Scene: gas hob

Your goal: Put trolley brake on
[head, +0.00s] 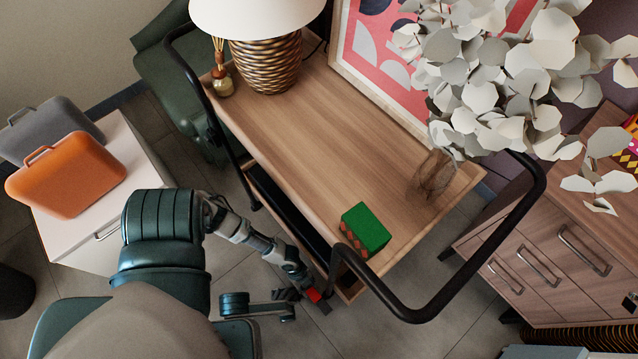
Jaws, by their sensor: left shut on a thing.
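The wooden trolley (300,135) stands in the middle, with black tube handles at both ends. My left arm reaches down to the near corner of the trolley, below the near handle. My left gripper (310,293) is there, small and partly merged with dark parts. It is shut on a small red part (314,296) at its fingertips, which looks like the trolley's brake lever. The exact grip and the lever's position are too small to tell. The trolley's wheels are hidden. My right gripper is not in view.
A lamp (265,62), a reed diffuser (221,78), a green box (366,229) and a plant vase (432,176) stand on the trolley. A drawer cabinet (560,235) is at right, a white cabinet (88,235) with cases at left. Floor (400,335) is free in front.

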